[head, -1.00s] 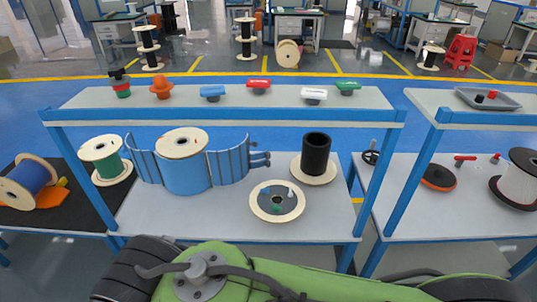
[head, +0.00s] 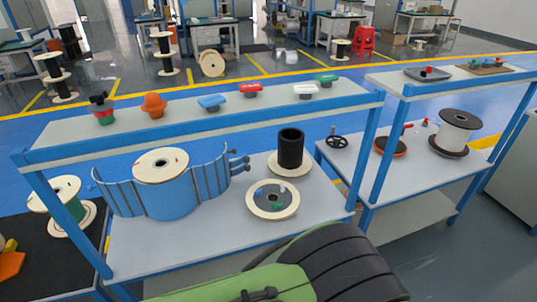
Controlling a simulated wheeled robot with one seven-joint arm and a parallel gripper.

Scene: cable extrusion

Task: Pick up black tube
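The black tube (head: 291,149) stands upright on a pale round flange (head: 288,170) on the lower shelf of the blue-framed bench, right of centre. It looks like a hollow cylinder with an open top. My green and black arm (head: 330,265) shows at the bottom of the head view, in front of the shelf. My gripper is not in the picture, so its state does not show. The tube stands clear of my visible arm.
A flat spool (head: 272,199) lies just in front of the tube. A blue drum with open curved panels (head: 167,190) stands to its left. The upper shelf (head: 215,112) with several coloured knobs runs behind. A second bench (head: 430,168) stands to the right.

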